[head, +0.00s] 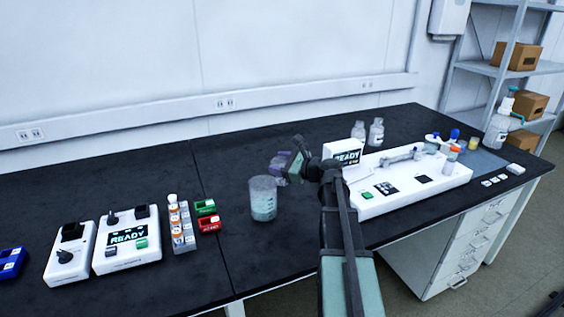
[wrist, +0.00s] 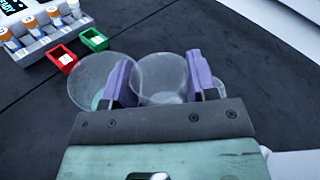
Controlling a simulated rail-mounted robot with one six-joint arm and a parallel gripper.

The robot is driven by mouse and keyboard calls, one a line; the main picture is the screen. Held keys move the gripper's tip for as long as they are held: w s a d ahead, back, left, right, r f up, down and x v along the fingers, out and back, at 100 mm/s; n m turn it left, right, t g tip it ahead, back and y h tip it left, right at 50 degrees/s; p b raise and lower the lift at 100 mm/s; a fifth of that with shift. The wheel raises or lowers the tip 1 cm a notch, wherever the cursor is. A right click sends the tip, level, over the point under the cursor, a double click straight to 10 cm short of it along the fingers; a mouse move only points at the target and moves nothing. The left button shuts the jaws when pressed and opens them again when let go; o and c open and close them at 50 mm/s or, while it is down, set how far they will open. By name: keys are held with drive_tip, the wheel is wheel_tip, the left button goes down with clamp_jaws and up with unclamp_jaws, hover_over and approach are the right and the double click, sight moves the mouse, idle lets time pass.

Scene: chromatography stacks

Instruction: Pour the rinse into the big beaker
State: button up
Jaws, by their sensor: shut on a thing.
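The big beaker (head: 263,201) stands upright on the black bench in the head view, with pale teal liquid inside. In the wrist view the big beaker (wrist: 84,76) is at the left, partly behind a finger. My gripper (wrist: 160,78) has its purple fingers shut on a smaller clear beaker (wrist: 160,72), right beside the big one. The two rims meet or slightly overlap in the wrist view. In the head view my gripper (head: 290,167) is just right of and above the big beaker; the held beaker is mostly hidden. I cannot tell its tilt or contents.
Red (head: 209,225) and green (head: 205,207) holders and a rack of capped vials (head: 182,228) stand left of the big beaker. A white instrument (head: 420,183) with a READY screen is at the right. Two clear bottles (head: 376,132) stand behind. Bench behind the beaker is clear.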

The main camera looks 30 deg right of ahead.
drive_tip(key=shift+a+r+n+p, duration=0.4)
drive_tip(key=shift+r+p, duration=0.15)
drive_tip(key=shift+p, duration=0.25)
drive_tip(key=shift+s+a+n+h+p, duration=0.1)
drive_tip(key=shift+a+n+h+p, duration=0.1)
drive_tip(key=shift+n+h+p, duration=0.15)
drive_tip(key=shift+f, duration=0.1)
drive_tip(key=shift+a+f+n+g+h, duration=0.15)
drive_tip(key=shift+n+g+h, duration=0.15)
drive_tip(key=shift+n, duration=0.25)
drive_tip(key=shift+n+h+p, duration=0.25)
drive_tip(key=shift+n+p, duration=0.1)
drive_tip(key=shift+n, duration=0.05)
